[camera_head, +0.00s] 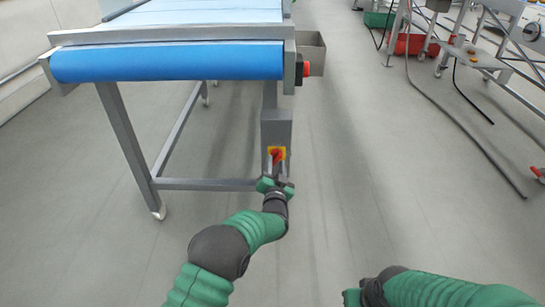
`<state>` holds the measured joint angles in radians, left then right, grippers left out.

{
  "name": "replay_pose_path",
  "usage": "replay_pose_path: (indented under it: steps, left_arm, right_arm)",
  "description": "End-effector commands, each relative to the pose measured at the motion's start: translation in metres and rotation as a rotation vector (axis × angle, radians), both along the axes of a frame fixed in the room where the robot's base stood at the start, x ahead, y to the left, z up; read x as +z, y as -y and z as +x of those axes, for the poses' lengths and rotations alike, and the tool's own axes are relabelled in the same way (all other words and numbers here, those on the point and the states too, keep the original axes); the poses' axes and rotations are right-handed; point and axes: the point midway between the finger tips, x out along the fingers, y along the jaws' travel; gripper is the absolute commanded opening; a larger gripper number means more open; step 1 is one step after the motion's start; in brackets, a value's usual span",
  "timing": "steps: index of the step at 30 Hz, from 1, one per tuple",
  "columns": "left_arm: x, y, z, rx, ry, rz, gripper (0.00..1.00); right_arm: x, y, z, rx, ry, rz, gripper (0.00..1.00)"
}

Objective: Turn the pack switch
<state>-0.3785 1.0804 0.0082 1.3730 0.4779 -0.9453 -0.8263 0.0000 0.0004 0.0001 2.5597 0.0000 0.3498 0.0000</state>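The pack switch (277,154) is a red rotary handle on a yellow plate. It sits on the front of a grey box (276,128) on the conveyor's right leg. My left gripper (276,176) is at the switch, its tips just below or against the red handle. Its fingers are small and overlap the handle, so I cannot tell whether they grip it. My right arm shows at the lower right, and its gripper (352,297) is only partly in view near the bottom edge, clear of everything.
A conveyor (170,62) with a blue belt and grey frame stands at the left. A red button (306,69) is on its right end beside a metal bin (312,50). Cables (450,120) and machine frames lie at the right. The middle floor is clear.

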Motion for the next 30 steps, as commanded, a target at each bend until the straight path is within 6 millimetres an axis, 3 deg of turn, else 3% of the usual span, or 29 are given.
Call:
replay_pose_path:
  steps: [8,16,30]
  left_arm:
    - [-0.0002,0.001,-0.0002,0.001,-0.001,-0.001,0.34]
    - [-0.0007,0.0009,0.0001,0.0,-0.001,-0.001,0.0]
    - [-0.0014,0.0012,-0.0002,0.0,-0.004,-0.029,0.0]
  right_arm:
    - [-0.0001,0.0001,-0.0003,0.0,0.0,0.0,0.0]
    - [0.0,0.0,-0.0002,0.0,0.0,0.0,0.0]
    - [0.0017,0.0,-0.0001,0.0,0.0,0.0,0.0]
